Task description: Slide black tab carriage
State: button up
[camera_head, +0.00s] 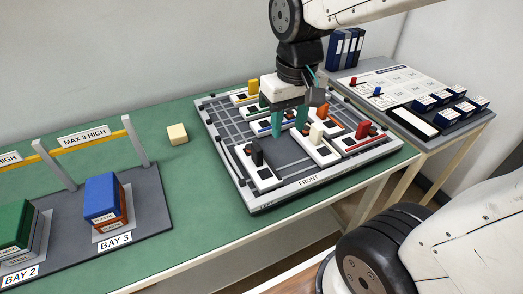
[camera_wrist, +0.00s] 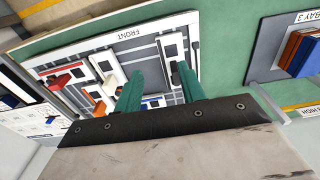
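The black tab (camera_head: 257,154) stands upright on a white carriage (camera_head: 265,177) at the front-left of the grey track board (camera_head: 258,207). In the wrist view the black tab (camera_wrist: 174,72) is beside the right-hand finger and partly hidden by it; its white carriage (camera_wrist: 171,43) extends toward the FRONT label. My gripper (camera_head: 290,121) is above the middle of the board, behind and to the right of the black tab. Its two teal fingers point down, apart and with nothing between them; the wrist view also shows my gripper (camera_wrist: 158,88) open. I cannot tell the exact fingertip height.
Carriages with cream (camera_head: 317,133), orange (camera_head: 322,112), red (camera_head: 363,129) and yellow (camera_head: 253,87) tabs surround the centre. A blue-tab carriage is partly hidden behind my fingers. A cream block (camera_head: 177,134) lies left of the board. The green table between is clear.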

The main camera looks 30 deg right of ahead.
send_over(256, 146)
jog(key=shift+g, duration=0.4)
jog(key=f, duration=0.9)
jog(key=shift+s+f, duration=0.2)
jog(key=shift+f, duration=0.05)
notch_tip(256, 146, down, 8)
jog(key=shift+r, duration=0.1)
jog(key=shift+w, duration=0.1)
grip_shut()
